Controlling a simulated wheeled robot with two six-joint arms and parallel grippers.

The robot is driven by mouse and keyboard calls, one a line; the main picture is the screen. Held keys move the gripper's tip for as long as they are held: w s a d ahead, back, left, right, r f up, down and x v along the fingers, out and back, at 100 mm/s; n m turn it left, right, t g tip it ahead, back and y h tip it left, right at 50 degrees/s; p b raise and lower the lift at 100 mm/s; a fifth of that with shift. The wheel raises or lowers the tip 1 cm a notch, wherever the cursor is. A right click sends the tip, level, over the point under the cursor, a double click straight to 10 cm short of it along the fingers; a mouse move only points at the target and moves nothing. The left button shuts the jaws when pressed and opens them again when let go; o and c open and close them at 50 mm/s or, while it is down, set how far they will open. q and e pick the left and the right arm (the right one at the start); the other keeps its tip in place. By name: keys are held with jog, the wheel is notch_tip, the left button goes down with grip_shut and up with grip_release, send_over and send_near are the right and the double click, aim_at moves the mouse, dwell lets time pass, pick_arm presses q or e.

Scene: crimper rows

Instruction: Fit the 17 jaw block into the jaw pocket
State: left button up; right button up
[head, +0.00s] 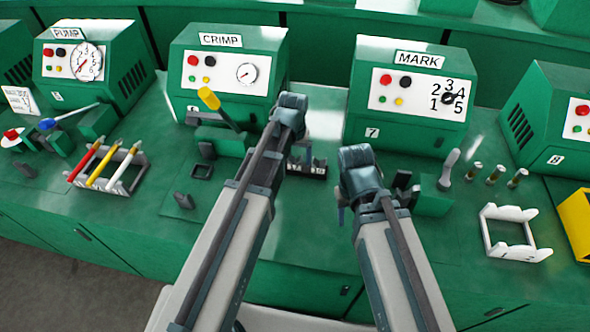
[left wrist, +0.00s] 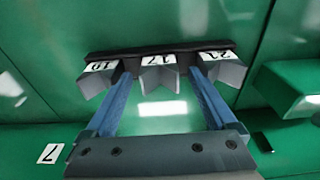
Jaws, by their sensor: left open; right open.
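In the left wrist view the 17 jaw block (left wrist: 159,75) stands in a dark rack (left wrist: 140,50), between the 19 block (left wrist: 98,80) and the 21 block (left wrist: 226,70). My left gripper (left wrist: 161,82) is open, one blue finger on each side of the 17 block; contact cannot be told. In the head view the rack (head: 307,172) is partly hidden by my left arm. A small dark square frame (head: 202,171) before the CRIMP machine (head: 228,70) may be the jaw pocket. My right gripper (head: 342,207) is open, its fingers mostly hidden.
A lever with a yellow handle (head: 210,99) rises left of my left arm. The MARK machine (head: 412,95) stands behind my right arm. A rack of coloured rods (head: 130,185) is at left, a white frame (head: 512,250) at right.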

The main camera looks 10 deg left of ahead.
pick_arm(q)
jog(key=shift+f, duration=0.1)
grip_shut()
dwell(0.4)
